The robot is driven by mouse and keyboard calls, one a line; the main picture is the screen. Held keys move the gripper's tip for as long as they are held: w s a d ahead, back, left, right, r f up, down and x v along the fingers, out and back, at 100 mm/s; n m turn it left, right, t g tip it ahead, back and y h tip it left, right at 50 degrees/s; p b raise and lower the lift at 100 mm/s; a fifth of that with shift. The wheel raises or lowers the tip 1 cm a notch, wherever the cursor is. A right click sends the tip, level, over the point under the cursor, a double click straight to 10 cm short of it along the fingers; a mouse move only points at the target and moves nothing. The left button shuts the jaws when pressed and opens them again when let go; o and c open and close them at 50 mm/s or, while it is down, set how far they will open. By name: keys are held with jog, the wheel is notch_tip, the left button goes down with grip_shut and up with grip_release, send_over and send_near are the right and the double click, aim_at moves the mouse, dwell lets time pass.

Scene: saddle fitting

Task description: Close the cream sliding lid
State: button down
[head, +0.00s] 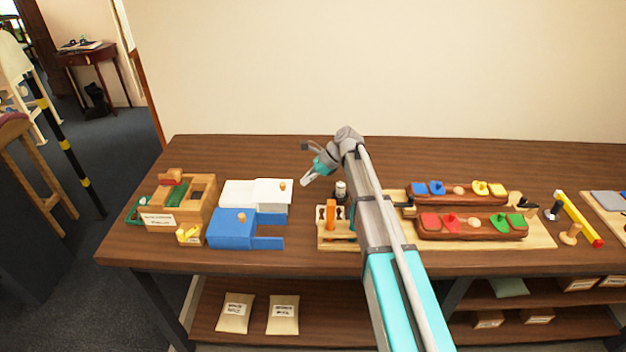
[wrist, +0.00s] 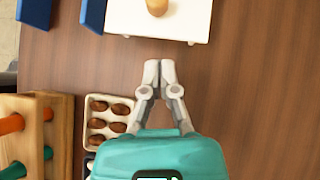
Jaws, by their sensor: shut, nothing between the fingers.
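The cream sliding lid (head: 270,189) is a flat panel with a small wooden knob, at the back left of the bench above blue parts. A lower white panel (head: 236,194) adjoins its left side. In the wrist view the lid (wrist: 170,28) shows at the top edge with its knob, partly cut off. My gripper (head: 307,180) is just right of the lid in the head view. In the wrist view my gripper (wrist: 159,65) is shut and empty, its fingertips apart from the lid's near edge with brown tabletop between. How far the lid is open I cannot tell.
A blue box with a knob (head: 230,231) stands in front of the lid. A wooden box (head: 205,190) is at the far left. A peg stand (wrist: 30,108) and a white tray of brown pieces (wrist: 95,124) lie near my gripper. Bare bench (wrist: 240,90) is on the right.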

aim_at(286, 188)
jog(key=shift+s+a+f, duration=0.1)
jog(key=shift+s+a, duration=0.05)
jog(key=shift+a, duration=0.9)
jog(key=shift+s+a+f, duration=0.1)
jog(key=shift+s+a, duration=0.05)
jog(key=shift+a, duration=0.9)
jog(key=shift+w, duration=0.1)
